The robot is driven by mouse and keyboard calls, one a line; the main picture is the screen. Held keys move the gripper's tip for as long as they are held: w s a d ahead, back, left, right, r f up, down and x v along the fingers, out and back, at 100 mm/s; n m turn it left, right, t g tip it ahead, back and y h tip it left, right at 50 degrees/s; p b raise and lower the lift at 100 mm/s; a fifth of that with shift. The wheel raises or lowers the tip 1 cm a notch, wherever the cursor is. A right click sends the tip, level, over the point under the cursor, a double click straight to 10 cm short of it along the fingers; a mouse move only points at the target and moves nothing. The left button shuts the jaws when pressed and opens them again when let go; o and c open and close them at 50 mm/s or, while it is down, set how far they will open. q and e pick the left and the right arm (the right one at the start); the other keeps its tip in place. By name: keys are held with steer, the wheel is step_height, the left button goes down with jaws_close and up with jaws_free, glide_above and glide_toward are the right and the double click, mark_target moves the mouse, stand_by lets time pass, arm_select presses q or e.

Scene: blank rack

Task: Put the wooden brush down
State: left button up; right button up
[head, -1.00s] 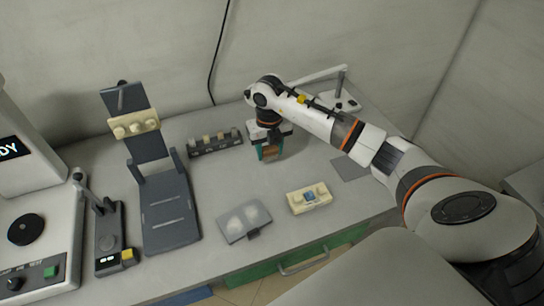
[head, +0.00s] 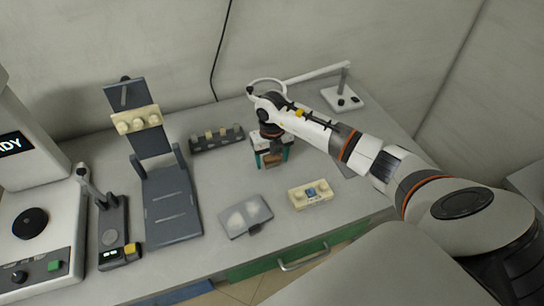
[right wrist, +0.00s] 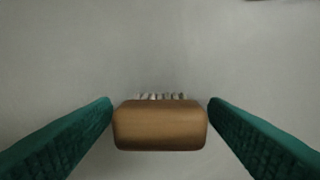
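The wooden brush (right wrist: 160,126) is a brown rounded block with pale bristles showing at its far side. In the right wrist view it fills the space between the green finger pads of my right gripper (right wrist: 160,112), with no clear gap at either side. In the head view my right gripper (head: 272,158) points down over the grey table (head: 205,190), left of the arm. The brush there is mostly hidden between the fingers. I cannot tell whether its underside touches the table. My left gripper is out of view.
A dark rack (head: 216,139) stands just left of my right gripper. A cream block (head: 310,195) and a grey tray (head: 245,216) lie nearer the front edge. A dark stand (head: 172,205) is at left, and a white lamp-like stand (head: 343,98) at the back right.

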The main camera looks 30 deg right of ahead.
steer(key=shift+r, duration=0.35)
step_height(320, 180, up, 12)
steer(key=b, duration=0.1)
steer(key=shift+f+b, duration=0.2)
steer(key=shift+b, duration=0.2)
